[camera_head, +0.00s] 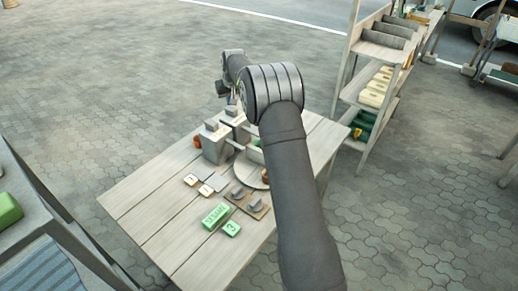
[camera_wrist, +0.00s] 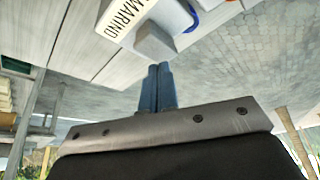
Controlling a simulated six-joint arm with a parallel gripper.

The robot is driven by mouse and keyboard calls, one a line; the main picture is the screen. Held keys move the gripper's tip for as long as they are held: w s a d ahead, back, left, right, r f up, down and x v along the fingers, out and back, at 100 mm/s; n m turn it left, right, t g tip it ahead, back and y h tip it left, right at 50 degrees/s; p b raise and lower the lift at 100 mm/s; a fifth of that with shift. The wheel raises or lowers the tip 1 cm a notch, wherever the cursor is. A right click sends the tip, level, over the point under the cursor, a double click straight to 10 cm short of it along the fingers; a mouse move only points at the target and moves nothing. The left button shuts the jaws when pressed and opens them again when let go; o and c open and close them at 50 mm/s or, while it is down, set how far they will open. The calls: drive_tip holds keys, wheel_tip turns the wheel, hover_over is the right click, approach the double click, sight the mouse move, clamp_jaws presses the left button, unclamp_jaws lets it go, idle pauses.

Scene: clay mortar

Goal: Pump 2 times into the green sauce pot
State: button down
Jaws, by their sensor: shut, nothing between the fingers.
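A grey pump dispenser (camera_head: 214,143) stands on the wooden table, with a second one (camera_head: 235,121) behind it. A green patch (camera_head: 256,152) on the round grey tray (camera_head: 245,175) may be the green sauce pot; my arm covers part of it. In the wrist view, a pale dispenser with a partly cut-off label (camera_wrist: 124,14) and a grey pump head (camera_wrist: 155,42) lie just beyond my fingertips. My gripper (camera_wrist: 158,70) is shut and empty, its blue fingers together; whether they touch the pump head is unclear. In the head view my forearm mostly hides the gripper.
Green blocks marked SESAME (camera_head: 215,216) and 3 (camera_head: 231,229) lie at the table's front. Small numbered tags (camera_head: 191,180) and a board with grey knobs (camera_head: 256,207) lie nearby. An orange item (camera_head: 197,142) sits left of the dispensers. The table's left part is clear. Shelves (camera_head: 378,80) stand right.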

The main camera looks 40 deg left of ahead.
drive_tip(key=shift+f, duration=0.25)
drive_tip(key=shift+f, duration=1.2)
idle(0.6)
drive_tip(key=shift+r, duration=1.45)
drive_tip(key=shift+f, duration=0.2)
